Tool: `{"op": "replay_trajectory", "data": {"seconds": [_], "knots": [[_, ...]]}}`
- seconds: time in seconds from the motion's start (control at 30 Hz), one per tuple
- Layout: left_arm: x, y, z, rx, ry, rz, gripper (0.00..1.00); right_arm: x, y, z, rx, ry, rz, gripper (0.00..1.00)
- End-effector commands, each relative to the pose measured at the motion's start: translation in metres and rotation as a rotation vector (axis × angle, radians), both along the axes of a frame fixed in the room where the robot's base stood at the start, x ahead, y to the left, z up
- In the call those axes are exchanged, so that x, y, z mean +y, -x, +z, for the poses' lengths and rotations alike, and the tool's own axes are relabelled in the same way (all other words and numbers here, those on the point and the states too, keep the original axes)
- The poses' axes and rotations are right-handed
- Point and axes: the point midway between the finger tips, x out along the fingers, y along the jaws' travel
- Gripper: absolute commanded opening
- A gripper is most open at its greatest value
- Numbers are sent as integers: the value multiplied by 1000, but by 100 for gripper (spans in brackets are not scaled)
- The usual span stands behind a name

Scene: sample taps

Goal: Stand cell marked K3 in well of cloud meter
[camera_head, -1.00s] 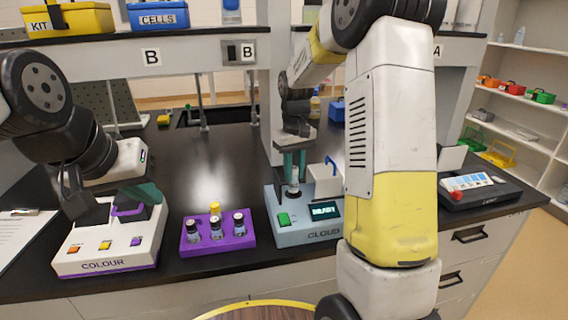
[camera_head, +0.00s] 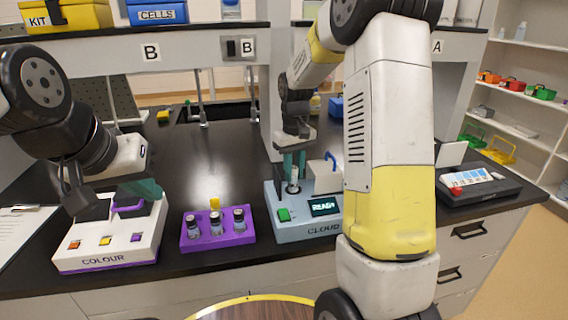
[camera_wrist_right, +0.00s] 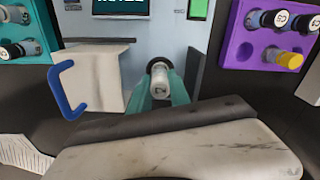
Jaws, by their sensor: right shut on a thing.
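My right gripper (camera_head: 294,164) is shut on a small pale cell (camera_head: 293,186) and holds it upright at the cloud meter (camera_head: 262,205). The cell (camera_wrist_right: 160,82) also shows between the teal fingers in the right wrist view, with a dark ring at its end; its mark is not legible. The well is hidden by the cell and fingers, so I cannot tell whether the cell rests on its floor. The meter's lid with its blue handle (camera_wrist_right: 66,90) stands beside the fingers. My left gripper (camera_head: 138,190) is at the colour meter (camera_head: 110,255), by a purple handle (camera_head: 128,209); its jaw opening is unclear.
A purple rack (camera_head: 218,242) with several cells stands between the two meters. A teal rack (camera_wrist_right: 40,25) with cells shows at the left of the right wrist view. A dark control box (camera_head: 485,190) stands at right.

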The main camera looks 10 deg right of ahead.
Motion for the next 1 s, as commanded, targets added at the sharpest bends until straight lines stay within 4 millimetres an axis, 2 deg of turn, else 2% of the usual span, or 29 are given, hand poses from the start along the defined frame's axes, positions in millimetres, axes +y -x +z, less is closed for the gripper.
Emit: {"op": "replay_trajectory", "data": {"seconds": [0.43,0.8,1.0], "knots": [[0,0,0,0,0,0,0,0,0,-2,-1,0,0,0],[0,0,0,0,0,0,0,0,-1,-16,-1,0,0,0],[0,0,0,0,0,0,0,0,-1,-16,-1,0,0,0]]}}
